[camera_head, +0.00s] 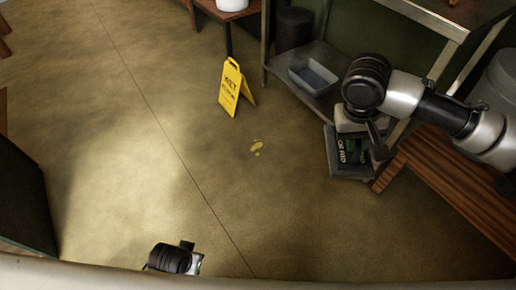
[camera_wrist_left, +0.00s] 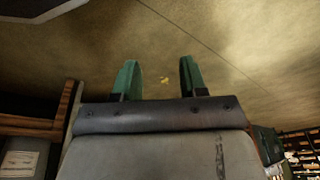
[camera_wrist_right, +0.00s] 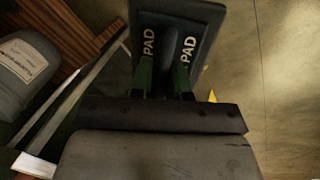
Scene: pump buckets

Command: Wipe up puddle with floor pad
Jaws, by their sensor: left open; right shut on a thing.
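The puddle (camera_head: 257,147) is a small yellowish patch on the floor, right of centre in the head view. The floor pad (camera_head: 340,166) is a dark grey slab with "FLOOR PAD" lettering, partly covered by my right arm. My right gripper (camera_head: 376,148) is shut on its handle; in the right wrist view the fingers (camera_wrist_right: 165,78) close around the dark handle above the pad (camera_wrist_right: 200,15). The pad is right of the puddle, apart from it. My left gripper (camera_wrist_left: 158,78) is open and empty.
A yellow wet-floor sign (camera_head: 232,88) stands beyond the puddle. A metal shelf table (camera_head: 310,85) with a grey tray (camera_head: 312,75) is behind the pad. A wooden bench (camera_head: 455,195) stands at right. The floor left of and before the puddle is clear.

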